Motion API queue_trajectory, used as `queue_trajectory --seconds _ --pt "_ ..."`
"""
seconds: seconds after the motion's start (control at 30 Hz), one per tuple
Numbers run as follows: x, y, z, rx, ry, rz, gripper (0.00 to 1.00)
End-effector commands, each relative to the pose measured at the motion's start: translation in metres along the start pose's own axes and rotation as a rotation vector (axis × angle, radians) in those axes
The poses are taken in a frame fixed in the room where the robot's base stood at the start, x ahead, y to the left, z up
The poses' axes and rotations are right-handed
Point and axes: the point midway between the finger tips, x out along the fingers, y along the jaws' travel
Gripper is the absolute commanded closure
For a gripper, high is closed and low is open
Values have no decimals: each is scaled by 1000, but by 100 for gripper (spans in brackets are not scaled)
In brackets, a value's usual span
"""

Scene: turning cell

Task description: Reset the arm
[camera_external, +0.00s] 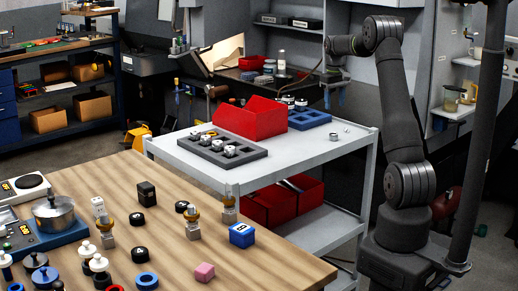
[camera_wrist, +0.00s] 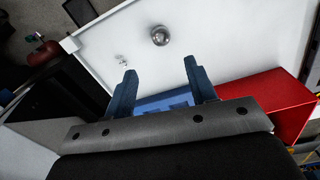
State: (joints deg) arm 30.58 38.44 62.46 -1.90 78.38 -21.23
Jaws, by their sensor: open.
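My gripper (camera_external: 334,96) hangs from the raised dark arm on the right of the external view, above the back right part of the white cart. In the wrist view its two blue fingers (camera_wrist: 160,88) stand apart with nothing between the tips. Beyond and partly behind them lie the white cart top (camera_wrist: 225,35) and a blue tray (camera_wrist: 165,102). The gripper touches nothing that I can see.
The white cart (camera_external: 180,165) carries a grey tray (camera_external: 222,146) with white parts, a red bin (camera_external: 250,118), a blue tray (camera_external: 310,120) and a small metal part (camera_external: 333,136), also in the wrist view (camera_wrist: 160,36). A crowded wooden table (camera_external: 170,255) stands in front.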

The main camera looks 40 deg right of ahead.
Motion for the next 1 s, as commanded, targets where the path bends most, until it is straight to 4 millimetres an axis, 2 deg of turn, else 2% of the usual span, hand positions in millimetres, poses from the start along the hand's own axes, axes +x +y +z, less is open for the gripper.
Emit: queue_trajectory --seconds 0.27,0.47,0.87,0.9,1.0 --pt "10 0 0 0 -1 0 49" --pt "44 0 0 0 -3 -1 49" --pt "124 0 1 0 -3 -1 49" --pt "122 0 0 0 1 0 49" --pt "103 1 -1 1 4 2 49"
